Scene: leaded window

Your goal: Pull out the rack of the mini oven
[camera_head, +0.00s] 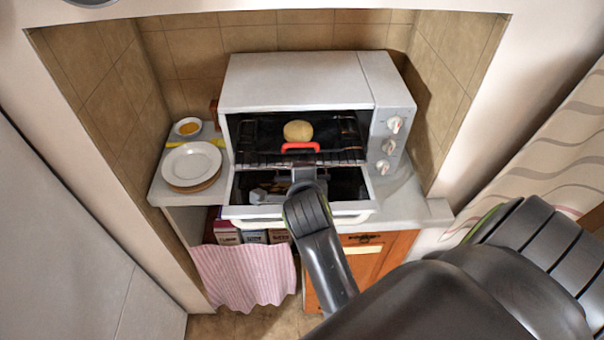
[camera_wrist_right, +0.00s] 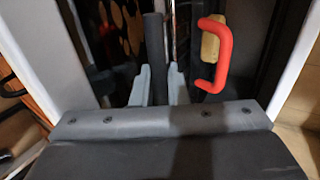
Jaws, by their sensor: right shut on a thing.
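The mini oven (camera_head: 295,82) is white, with its door (camera_head: 347,213) folded down open. Inside is the dark wire rack (camera_head: 255,152), its front edge at the opening. A red handle (camera_head: 300,146) stands at its front; it also shows upright in the right wrist view (camera_wrist_right: 225,58). My right gripper (camera_head: 305,175) is at the rack's front, just below the red handle. In the wrist view its fingers (camera_wrist_right: 159,88) are shut on a dark bar (camera_wrist_right: 155,50), which looks like the rack's front bar. The red handle is beside the fingers, outside them. My left gripper is out of view.
A round bun (camera_head: 298,130) lies on the rack behind the handle. Plates (camera_head: 192,163) and a small bowl (camera_head: 187,127) stand left of the oven. Tiled niche walls are close on both sides. A striped cloth (camera_head: 250,275) hangs below, beside an orange cabinet (camera_head: 393,245).

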